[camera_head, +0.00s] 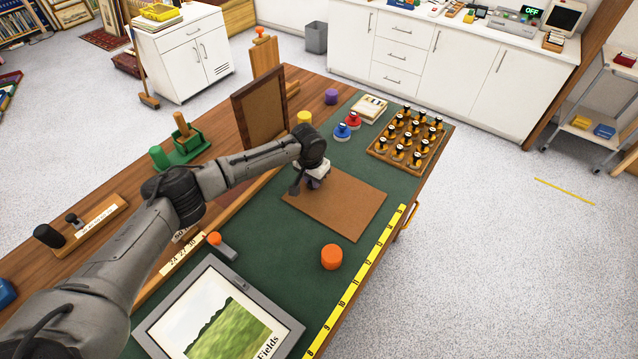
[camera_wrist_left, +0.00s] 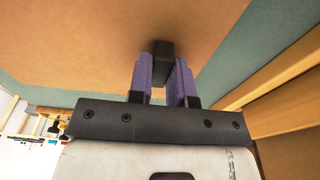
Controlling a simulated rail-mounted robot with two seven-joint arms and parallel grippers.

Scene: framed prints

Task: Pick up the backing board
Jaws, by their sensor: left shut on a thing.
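The backing board (camera_head: 345,206) is a flat brown panel at the middle of the green mat, and it fills much of the left wrist view (camera_wrist_left: 110,30). My left gripper (camera_head: 308,182) is over the board's far left part. Its purple-padded fingers (camera_wrist_left: 160,80) are shut on a small black block (camera_wrist_left: 160,55) that stands out against the board's face and looks like a tab on it. The board looks flat; I cannot tell whether it is clear of the mat. My right gripper is not in view.
A framed landscape print (camera_head: 220,318) lies at the near end of the green mat (camera_head: 300,255). An orange cylinder (camera_head: 331,257) stands near the board. An upright brown frame (camera_head: 260,108) and a tray of black-topped pegs (camera_head: 408,140) stand farther back. A yellow ruler (camera_head: 365,270) edges the table.

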